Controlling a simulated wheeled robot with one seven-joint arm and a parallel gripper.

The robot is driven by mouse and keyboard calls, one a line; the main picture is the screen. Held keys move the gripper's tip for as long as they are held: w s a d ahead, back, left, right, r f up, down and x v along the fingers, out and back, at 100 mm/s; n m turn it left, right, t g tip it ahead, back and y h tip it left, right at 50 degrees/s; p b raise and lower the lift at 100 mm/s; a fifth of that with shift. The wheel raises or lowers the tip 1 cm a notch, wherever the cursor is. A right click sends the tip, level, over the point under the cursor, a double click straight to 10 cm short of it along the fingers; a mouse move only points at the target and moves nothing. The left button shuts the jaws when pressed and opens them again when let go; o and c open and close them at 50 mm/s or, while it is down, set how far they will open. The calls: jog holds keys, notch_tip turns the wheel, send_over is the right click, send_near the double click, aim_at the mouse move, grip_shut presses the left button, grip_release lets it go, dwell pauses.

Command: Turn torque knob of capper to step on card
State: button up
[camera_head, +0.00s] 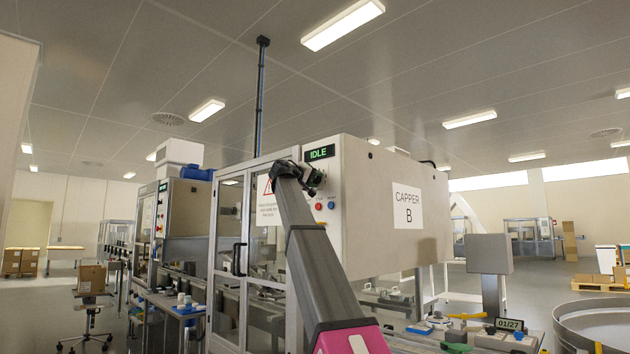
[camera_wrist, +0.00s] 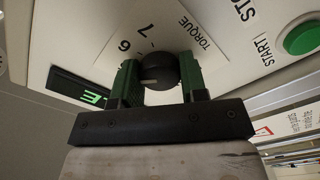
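The black torque knob (camera_wrist: 158,72) is on the capper's pale panel in the wrist view, beside the printed word TORQUE and the digits 6 and 7. A short light mark shows on its face. My gripper (camera_wrist: 160,78) has its green fingers on either side of the knob, with no clear gap, so it looks shut on it. In the head view my gripper (camera_head: 298,178) is at the control panel of the capper (camera_head: 375,190), labelled CAPPER B. There my arm and gripper hide the knob. No card with a step can be made out.
A green START button (camera_wrist: 300,40) is close to the right of the knob in the wrist view. A green-lit display (camera_wrist: 80,90) reads IDLE in the head view. Glass guard doors (camera_head: 230,240) stand left of my arm. A cluttered bench (camera_head: 470,335) is at lower right.

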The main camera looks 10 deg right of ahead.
jog(key=o, duration=0.4)
jog(key=shift+s+a, duration=0.1)
jog(key=v, duration=1)
jog(key=shift+s+a, duration=0.15)
jog(key=shift+a, duration=0.1)
